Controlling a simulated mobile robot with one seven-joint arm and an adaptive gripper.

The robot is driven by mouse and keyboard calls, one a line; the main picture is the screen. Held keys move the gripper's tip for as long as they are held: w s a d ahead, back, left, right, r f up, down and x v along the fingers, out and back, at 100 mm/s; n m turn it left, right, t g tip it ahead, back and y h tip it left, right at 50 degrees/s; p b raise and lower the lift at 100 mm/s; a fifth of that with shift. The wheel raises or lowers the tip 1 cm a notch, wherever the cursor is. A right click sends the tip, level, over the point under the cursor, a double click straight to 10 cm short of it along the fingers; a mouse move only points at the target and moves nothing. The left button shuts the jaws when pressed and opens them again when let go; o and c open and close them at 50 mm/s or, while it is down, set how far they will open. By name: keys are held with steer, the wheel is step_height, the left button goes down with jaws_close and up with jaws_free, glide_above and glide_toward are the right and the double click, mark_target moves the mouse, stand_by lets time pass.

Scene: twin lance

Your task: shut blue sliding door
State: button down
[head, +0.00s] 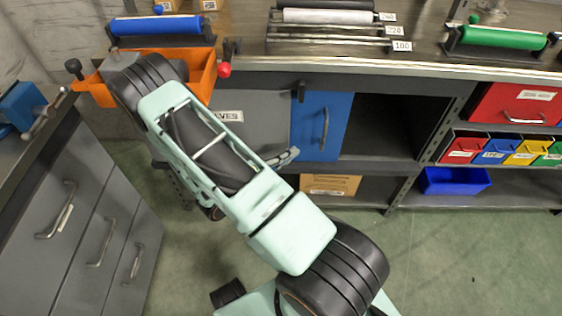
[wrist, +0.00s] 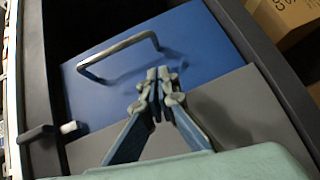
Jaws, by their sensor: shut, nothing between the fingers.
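The blue sliding door (head: 322,125) is a flat panel under the bench, with a bar handle (head: 325,129). It stands between a grey panel (head: 262,118) on its left and a dark open compartment (head: 385,125) on its right. In the wrist view the blue door (wrist: 205,45) fills the middle, with its handle (wrist: 118,55) above and left of my gripper (wrist: 162,78). My gripper is shut and empty, its tips over the blue door near its border with the grey panel (wrist: 225,115). Whether the tips touch the door cannot be told. In the head view my arm largely hides the gripper.
An orange bin (head: 200,75) hangs at the bench edge behind my arm. A black lever (wrist: 40,135) sticks out at the cabinet's top edge. A cardboard box (head: 330,186) lies on the lower shelf. Grey drawers (head: 85,220) stand at the left. Green floor is clear at right.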

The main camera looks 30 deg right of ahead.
steer(key=s+d+f+b, duration=0.1)
steer(key=d, duration=0.5)
steer(key=shift+s+d, duration=0.15)
steer(key=shift+f, duration=0.1)
